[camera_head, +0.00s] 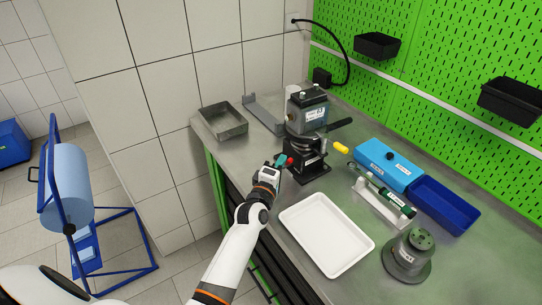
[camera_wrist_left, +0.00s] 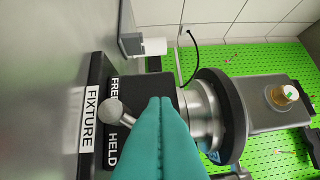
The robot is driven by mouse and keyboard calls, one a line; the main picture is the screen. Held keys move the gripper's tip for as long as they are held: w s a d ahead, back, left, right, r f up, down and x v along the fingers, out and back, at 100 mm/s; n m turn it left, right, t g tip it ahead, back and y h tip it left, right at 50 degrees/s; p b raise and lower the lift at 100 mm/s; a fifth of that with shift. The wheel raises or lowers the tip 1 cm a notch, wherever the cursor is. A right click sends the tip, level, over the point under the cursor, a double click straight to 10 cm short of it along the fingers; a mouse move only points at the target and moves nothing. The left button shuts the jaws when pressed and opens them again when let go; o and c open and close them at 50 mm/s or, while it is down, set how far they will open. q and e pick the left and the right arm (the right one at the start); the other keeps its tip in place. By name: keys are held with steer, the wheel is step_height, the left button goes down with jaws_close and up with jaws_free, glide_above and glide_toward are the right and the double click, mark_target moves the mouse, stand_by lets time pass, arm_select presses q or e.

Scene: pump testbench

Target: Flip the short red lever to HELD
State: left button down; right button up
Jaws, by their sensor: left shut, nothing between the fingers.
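The pump fixture (camera_head: 306,158) stands on the bench, a black block under a grey pump body. The short lever shows its red end (camera_head: 290,161) at the fixture's left side in the head view. In the left wrist view a grey metal lever pivot (camera_wrist_left: 112,111) sits between the words FREE and HELD on the black fixture face (camera_wrist_left: 97,70); its arm runs right and passes behind my fingers, so its red end is hidden there. My left gripper (camera_head: 281,161) is shut and empty, its teal fingers (camera_wrist_left: 161,101) close beside the lever; contact cannot be told. My right gripper is out of view.
A white tray (camera_head: 326,268) lies in front of the fixture, and a grey metal bin (camera_head: 223,134) behind it at left. A blue case (camera_head: 389,180) and a grey round part (camera_head: 408,262) stand at right.

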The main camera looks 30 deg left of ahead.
arm_select(q)
steer(key=shift+s+d+f, duration=0.1)
steer(key=shift+d+f, duration=0.05)
steer(key=shift+d, duration=0.05)
stand_by(0.3)
stand_by(0.3)
steer(key=shift+s+f, duration=0.15)
steer(key=shift+s, duration=0.1)
steer(key=s, duration=0.3)
steer(key=s+b, duration=0.1)
steer(key=s, duration=0.3)
steer(key=s+b, duration=0.1)
steer(key=s, duration=0.3)
steer(key=shift+s+d+f, duration=0.1)
steer(key=shift+s+d, duration=0.15)
steer(key=shift+d, duration=0.1)
